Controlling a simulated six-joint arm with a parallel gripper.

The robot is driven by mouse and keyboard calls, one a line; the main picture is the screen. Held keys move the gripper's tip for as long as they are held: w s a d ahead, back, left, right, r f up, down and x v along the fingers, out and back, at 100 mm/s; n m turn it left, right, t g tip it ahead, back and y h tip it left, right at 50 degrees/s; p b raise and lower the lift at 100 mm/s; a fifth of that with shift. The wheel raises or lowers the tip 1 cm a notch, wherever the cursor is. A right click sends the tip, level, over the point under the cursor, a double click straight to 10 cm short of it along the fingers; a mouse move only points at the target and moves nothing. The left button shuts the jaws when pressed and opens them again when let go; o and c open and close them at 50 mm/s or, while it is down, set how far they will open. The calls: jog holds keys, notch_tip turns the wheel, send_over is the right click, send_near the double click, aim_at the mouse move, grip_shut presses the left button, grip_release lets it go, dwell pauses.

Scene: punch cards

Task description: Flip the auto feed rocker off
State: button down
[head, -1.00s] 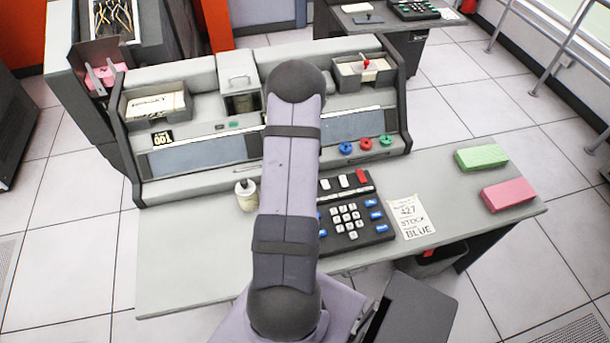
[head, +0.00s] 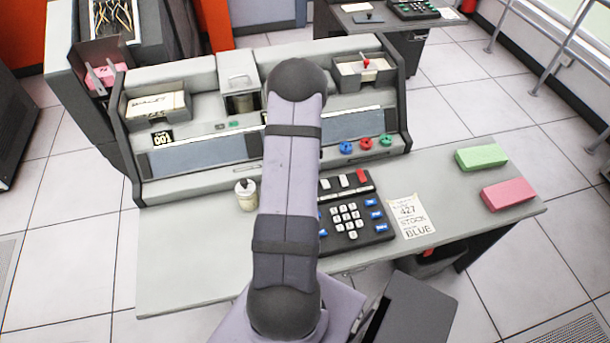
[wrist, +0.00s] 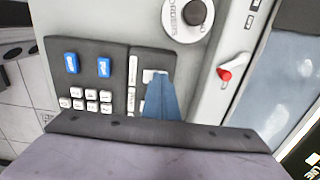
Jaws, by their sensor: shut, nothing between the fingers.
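In the wrist view, a small red-and-white switch (wrist: 231,69) sits on the pale grey panel, up and right of my gripper. It looks like the rocker, but I cannot read its label or tell its setting. My gripper (wrist: 160,79) shows as a blue tip, shut and empty. It appears over the right edge of the dark keypad (wrist: 117,57), in front of a pale key, apart from the red switch in the picture. I cannot tell its height. In the head view my own arm hides the gripper and this switch.
In the head view, a white bottle (head: 246,194) stands left of my arm. A paper note (head: 411,216) and green (head: 481,157) and pink (head: 508,194) blocks lie right.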

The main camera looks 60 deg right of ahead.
jog(key=shift+s+a+r, duration=0.1)
jog(key=shift+s, duration=0.05)
dwell(0.3)
jog(key=shift+r+p, duration=0.45)
jog(key=shift+r, duration=0.05)
notch_tip(320, 180, up, 13)
jog(key=w+d+b, duration=0.1)
jog(key=w+d, duration=0.1)
jog(key=shift+f, duration=0.15)
